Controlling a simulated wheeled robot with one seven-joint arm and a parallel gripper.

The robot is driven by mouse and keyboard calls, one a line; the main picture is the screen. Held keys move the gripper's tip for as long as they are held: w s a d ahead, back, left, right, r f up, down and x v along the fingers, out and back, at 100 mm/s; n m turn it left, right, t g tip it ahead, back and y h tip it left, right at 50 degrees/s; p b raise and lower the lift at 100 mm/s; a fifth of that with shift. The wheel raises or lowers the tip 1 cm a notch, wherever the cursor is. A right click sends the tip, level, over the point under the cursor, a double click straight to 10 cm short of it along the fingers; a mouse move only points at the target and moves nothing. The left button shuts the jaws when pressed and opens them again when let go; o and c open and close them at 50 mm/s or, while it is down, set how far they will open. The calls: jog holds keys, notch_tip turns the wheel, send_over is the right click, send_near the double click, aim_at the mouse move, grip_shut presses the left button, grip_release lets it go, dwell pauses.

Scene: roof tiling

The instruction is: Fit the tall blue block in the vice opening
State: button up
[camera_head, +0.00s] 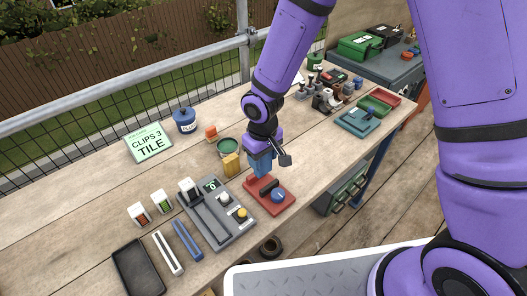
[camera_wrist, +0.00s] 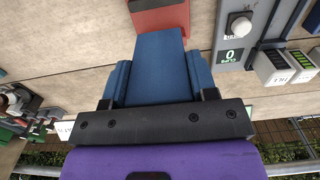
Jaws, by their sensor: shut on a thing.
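The tall blue block (camera_head: 262,167) is upright beneath my gripper (camera_head: 260,157), over the back end of the red vice (camera_head: 284,203). In the wrist view my gripper (camera_wrist: 159,88) is shut on the blue block (camera_wrist: 160,60), with a blue finger on each side. The block's far end meets or overlaps the edge of the red vice (camera_wrist: 160,17) in that view. The vice has a dark bar and a round blue knob (camera_head: 278,195) on top. I cannot tell whether the block's lower end is inside the opening, touching the vice or just above it.
A yellow block (camera_head: 231,165) and a green-topped round tin (camera_head: 228,147) stand close behind and left of the vice. A grey device (camera_head: 228,231) with a digit display lies to the left. Bare wooden table is free right of the vice.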

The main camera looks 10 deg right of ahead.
aim_at(263, 171)
jog(key=shift+f, duration=2.55)
jog(key=shift+f, duration=0.5)
jog(key=o, duration=1)
jog(key=shift+r, duration=0.1)
jog(key=shift+r, duration=3.4)
